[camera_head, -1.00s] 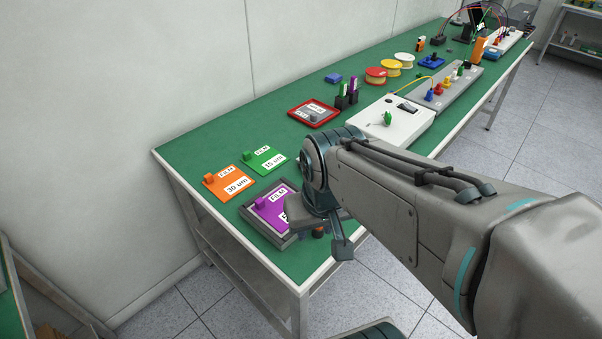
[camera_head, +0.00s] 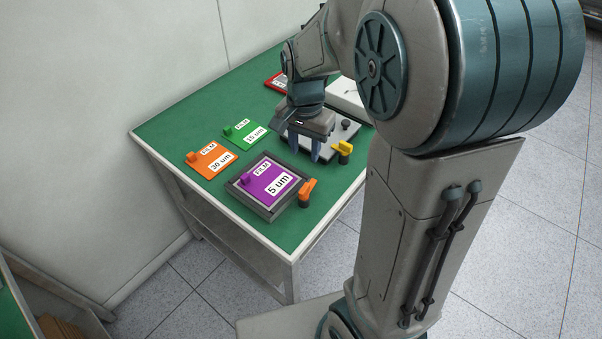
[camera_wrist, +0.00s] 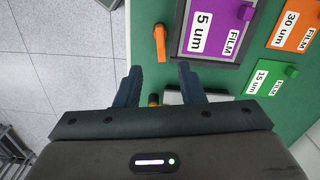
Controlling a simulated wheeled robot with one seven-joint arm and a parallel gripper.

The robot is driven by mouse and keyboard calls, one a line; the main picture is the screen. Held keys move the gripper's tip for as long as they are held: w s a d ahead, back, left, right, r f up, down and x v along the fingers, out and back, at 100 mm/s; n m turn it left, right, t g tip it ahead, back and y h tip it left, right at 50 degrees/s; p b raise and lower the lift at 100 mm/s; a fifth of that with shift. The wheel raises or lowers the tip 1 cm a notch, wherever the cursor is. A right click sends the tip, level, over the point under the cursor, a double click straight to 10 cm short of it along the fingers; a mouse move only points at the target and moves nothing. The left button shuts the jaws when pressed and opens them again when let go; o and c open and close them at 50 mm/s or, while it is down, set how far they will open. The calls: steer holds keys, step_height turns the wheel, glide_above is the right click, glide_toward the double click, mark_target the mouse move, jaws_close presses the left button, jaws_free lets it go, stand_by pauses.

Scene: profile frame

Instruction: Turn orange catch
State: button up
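The orange catch (camera_head: 307,192) is a small orange lever on a dark round post at the right corner of a grey frame (camera_head: 267,213). The frame holds a purple film plate marked 5 um (camera_head: 262,192). In the wrist view the orange catch (camera_wrist: 160,43) lies beyond the fingertips, roughly in line with the gap between them, beside the purple plate. My gripper (camera_head: 304,154) points down over a grey plate behind the frame, apart from the catch. In the wrist view my gripper (camera_wrist: 158,70) has its fingers spread with nothing gripped.
A yellow catch (camera_head: 343,149) stands beside the grey plate, close to my gripper. An orange film plate (camera_head: 211,160) and a green film plate (camera_head: 245,133) lie to the left on the green table (camera_head: 165,130). The table's front edge is close to the orange catch.

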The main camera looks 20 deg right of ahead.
mark_target(304, 187)
step_height(304, 187, down, 14)
steer(key=shift+w+r, duration=0.1)
stand_by(0.4)
jaws_close()
